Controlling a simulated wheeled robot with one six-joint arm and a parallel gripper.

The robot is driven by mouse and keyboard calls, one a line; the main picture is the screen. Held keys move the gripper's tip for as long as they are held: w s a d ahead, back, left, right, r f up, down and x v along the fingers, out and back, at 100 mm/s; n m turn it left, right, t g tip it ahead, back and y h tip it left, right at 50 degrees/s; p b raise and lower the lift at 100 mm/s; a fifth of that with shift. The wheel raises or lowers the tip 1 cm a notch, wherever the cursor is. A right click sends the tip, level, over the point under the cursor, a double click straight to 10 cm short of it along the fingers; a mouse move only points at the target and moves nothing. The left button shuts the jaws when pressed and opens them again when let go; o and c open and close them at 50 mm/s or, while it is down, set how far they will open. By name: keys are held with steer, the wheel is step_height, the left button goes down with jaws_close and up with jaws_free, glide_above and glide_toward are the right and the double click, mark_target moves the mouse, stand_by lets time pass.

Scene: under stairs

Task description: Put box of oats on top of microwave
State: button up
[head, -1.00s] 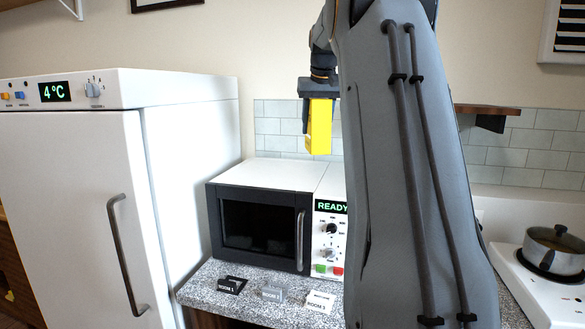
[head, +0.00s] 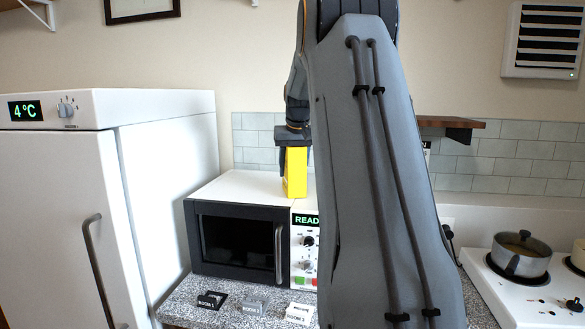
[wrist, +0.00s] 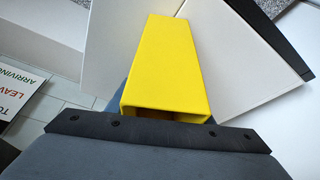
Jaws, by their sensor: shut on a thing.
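The yellow box of oats (head: 296,172) is upright in my gripper (head: 293,148), which is shut on its top end. In the head view the box's lower end overlaps the top of the white microwave (head: 240,187). I cannot tell whether it touches that top or hangs just above it. In the wrist view the yellow box (wrist: 168,70) stretches away from my gripper, with the microwave's pale top (wrist: 235,70) beside it. My arm hides the microwave's right side. Its dark door is closed.
A white fridge (head: 165,150) stands left of the microwave. Several small room tags (head: 255,305) lie on the speckled counter in front. A wooden shelf (head: 455,124) is on the wall behind my arm. A pot (head: 521,254) sits on the white stove at right.

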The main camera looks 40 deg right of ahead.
steer(key=shift+f, duration=0.1)
steer(key=o, duration=1.5)
steer(key=b+v, duration=0.3)
steer(key=v, duration=0.9)
steer(key=shift+a, duration=0.1)
